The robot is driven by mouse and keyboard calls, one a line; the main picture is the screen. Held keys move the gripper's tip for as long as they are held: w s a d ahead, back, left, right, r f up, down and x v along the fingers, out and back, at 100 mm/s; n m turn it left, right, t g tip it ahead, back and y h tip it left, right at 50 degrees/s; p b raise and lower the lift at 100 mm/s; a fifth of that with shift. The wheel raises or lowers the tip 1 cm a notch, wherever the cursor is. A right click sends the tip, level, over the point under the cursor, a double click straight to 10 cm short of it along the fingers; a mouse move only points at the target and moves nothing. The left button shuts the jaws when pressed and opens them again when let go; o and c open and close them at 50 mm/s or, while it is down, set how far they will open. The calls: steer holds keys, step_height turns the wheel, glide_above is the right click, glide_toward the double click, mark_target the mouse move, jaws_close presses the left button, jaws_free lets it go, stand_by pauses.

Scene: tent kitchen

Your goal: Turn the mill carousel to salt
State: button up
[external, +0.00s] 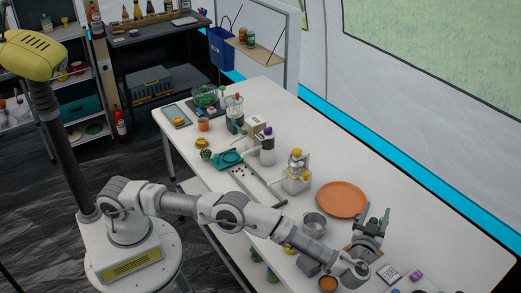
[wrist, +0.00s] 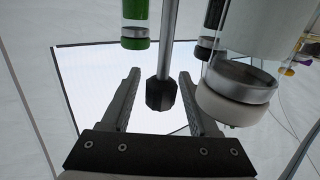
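In the wrist view, a grey rod (wrist: 170,40) with a dark faceted knob (wrist: 160,95) lies between the two fingers of my gripper (wrist: 162,82). The fingers are spread, with gaps on both sides of the knob. Around the rod are a green-bodied mill (wrist: 135,14), a dark one (wrist: 209,35) and a large clear one with a metal band and white end (wrist: 238,92). The large one is close to the right finger; contact cannot be told. In the external view, my gripper (external: 374,214) is at the table's right part. Mill labels are not readable, and the carousel is not clearly distinguishable there.
An orange plate (external: 341,199) and a metal pot (external: 314,223) are left of my gripper on the white table (external: 440,240). A small black-and-white card (external: 388,273) and a purple item (external: 416,276) lie near the front. The table's right side is mostly clear.

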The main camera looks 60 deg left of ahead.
steer(key=p+v, duration=0.1)
steer(key=v, duration=0.6)
steer(key=shift+s+d, duration=0.15)
steer(key=shift+s, duration=0.05)
stand_by(0.4)
